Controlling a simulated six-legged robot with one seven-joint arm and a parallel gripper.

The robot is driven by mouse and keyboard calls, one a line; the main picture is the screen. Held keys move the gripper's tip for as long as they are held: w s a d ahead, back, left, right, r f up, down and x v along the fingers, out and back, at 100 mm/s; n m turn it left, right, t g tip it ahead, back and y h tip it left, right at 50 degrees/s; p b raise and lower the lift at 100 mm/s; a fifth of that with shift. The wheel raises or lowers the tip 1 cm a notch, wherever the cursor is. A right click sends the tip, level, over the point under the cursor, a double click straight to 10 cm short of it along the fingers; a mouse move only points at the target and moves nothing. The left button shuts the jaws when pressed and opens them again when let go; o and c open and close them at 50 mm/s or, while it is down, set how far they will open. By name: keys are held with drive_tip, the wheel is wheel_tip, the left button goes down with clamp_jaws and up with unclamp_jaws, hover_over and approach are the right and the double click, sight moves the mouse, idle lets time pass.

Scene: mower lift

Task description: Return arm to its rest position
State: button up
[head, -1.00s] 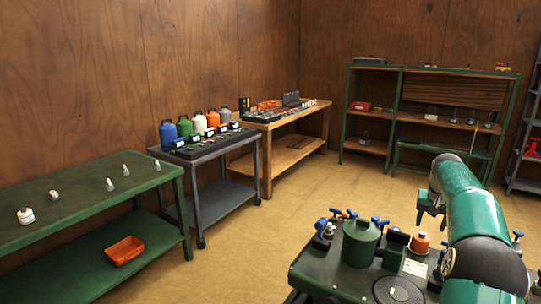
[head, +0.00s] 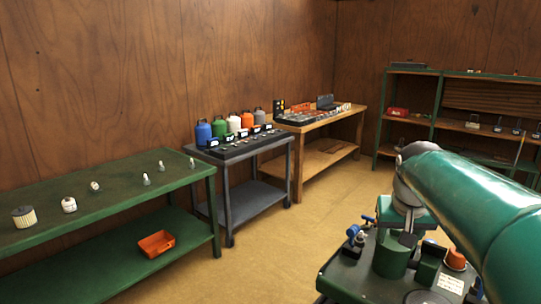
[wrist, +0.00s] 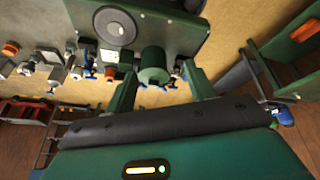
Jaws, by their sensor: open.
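My arm (head: 470,210) is green and crosses the right side of the head view. My gripper (wrist: 158,78) shows in the wrist view with its two green fingers spread apart and nothing held between them. A green canister (wrist: 153,62) on my back deck shows beyond the gap between the fingers. The canister (head: 391,258) also shows in the head view, just below the arm's wrist end. I cannot tell the exact gap between the fingers and the canister.
A green bench (head: 110,215) with small parts and an orange bin (head: 157,243) stands left. A grey cart (head: 250,152) with coloured jugs and a wooden bench (head: 330,122) stand behind. Green shelving (head: 434,110) is at the back right. The middle floor (head: 300,240) is clear.

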drive_tip(key=s+a+f+n, duration=0.1)
drive_tip(key=s+a+f, duration=0.3)
drive_tip(key=s, duration=0.5)
drive_tip(key=s+a+f+n+t+y, duration=0.1)
drive_tip(key=s+a+f, duration=0.3)
drive_tip(key=s+a, duration=0.3)
drive_tip(key=s, duration=0.3)
drive_tip(key=shift+s+a+t+y, duration=0.3)
drive_tip(key=shift+a, duration=0.05)
drive_tip(key=shift+f, duration=0.1)
